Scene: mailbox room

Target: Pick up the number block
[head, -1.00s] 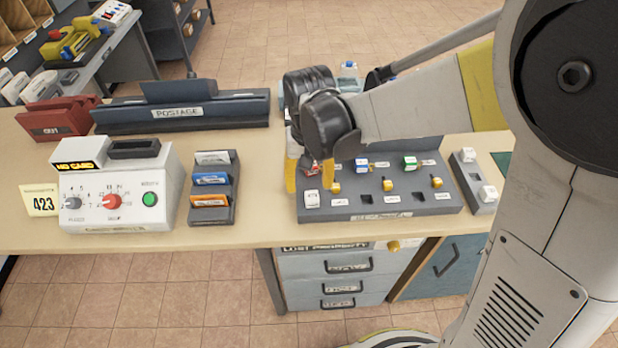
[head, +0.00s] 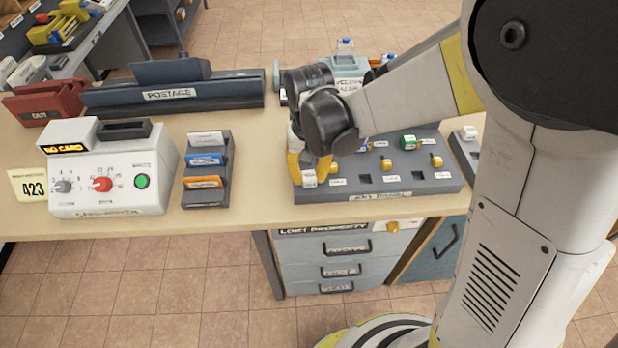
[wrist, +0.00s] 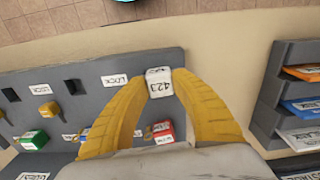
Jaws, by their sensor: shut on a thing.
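The number block (wrist: 158,84) is small and white, with "423" on one face in the wrist view. My gripper (wrist: 160,80) has its two curved yellow fingers shut on it, one on each side. In the head view the block (head: 309,178) shows at the front left corner of the dark grey panel (head: 345,190), beside my yellow fingers (head: 308,168). I cannot tell whether it rests in its socket or is raised. My wrist hides the back left of the panel.
The panel carries yellow knobs, "LOCK" labels and a green block (head: 408,142). The postage holder (head: 170,92) lies behind. Bare tabletop (head: 262,170) separates rack and panel.

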